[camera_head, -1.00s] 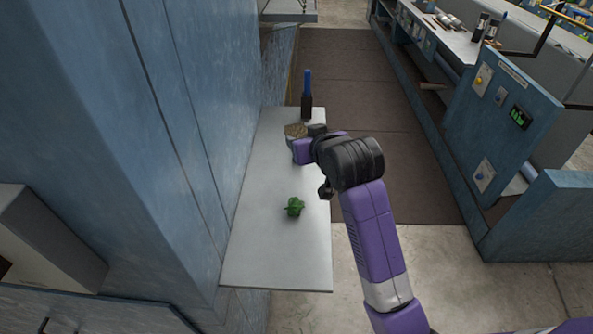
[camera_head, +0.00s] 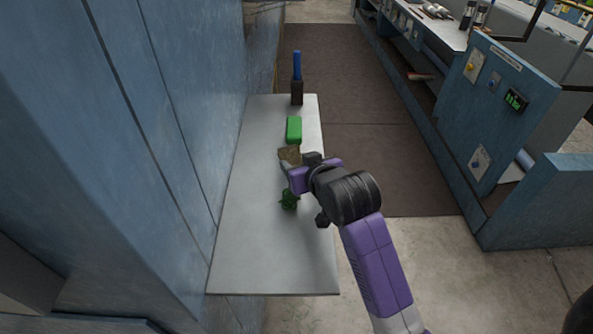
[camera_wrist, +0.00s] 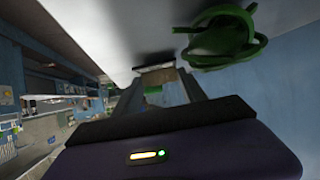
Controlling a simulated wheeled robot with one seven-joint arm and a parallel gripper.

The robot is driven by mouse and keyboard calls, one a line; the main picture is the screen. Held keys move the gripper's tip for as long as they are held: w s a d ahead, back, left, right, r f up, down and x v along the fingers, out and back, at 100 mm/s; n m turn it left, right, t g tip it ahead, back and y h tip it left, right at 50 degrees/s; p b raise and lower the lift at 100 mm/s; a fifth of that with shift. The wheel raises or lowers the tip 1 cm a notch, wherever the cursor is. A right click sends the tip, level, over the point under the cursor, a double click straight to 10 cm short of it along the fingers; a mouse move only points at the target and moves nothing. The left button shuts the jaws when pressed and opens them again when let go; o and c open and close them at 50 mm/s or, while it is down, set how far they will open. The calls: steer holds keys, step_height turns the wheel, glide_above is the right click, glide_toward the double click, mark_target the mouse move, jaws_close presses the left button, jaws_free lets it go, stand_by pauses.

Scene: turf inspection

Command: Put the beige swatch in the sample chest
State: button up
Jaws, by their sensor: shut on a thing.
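My gripper (camera_head: 292,168) is shut on the beige swatch (camera_head: 289,154), a small brownish-beige piece held at its fingertips over the table. The height of the swatch above the surface is hard to judge. In the wrist view the two fingers (camera_wrist: 174,88) reach forward, with a small brownish patch (camera_wrist: 160,76) between their tips that seems to be the swatch. I cannot make out a sample chest in either view now.
A grey table (camera_head: 255,235) runs along a blue wall (camera_head: 150,130). On it are a dark holder with a blue top (camera_head: 297,80), a green block (camera_head: 294,129) and a green looped object (camera_head: 288,201), close to my gripper. The table's near end is clear.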

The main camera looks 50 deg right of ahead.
steer(key=shift+f, duration=0.45)
steer(key=o, duration=1.3)
steer(key=shift+r, duration=0.1)
steer(key=p+v, duration=0.1)
steer(key=v, duration=0.2)
steer(key=p+v, duration=0.1)
steer(key=v, duration=0.2)
steer(key=p+v, duration=0.1)
steer(key=v, duration=0.3)
steer(key=shift+w+d+r, duration=0.15)
steer(key=shift+d+r, duration=0.05)
steer(key=shift+r, duration=0.05)
steer(key=p+v, duration=0.2)
steer(key=p, duration=0.1)
steer(key=shift+a+f, duration=0.1)
steer(key=shift+f, duration=0.05)
steer(key=shift+s, duration=0.2)
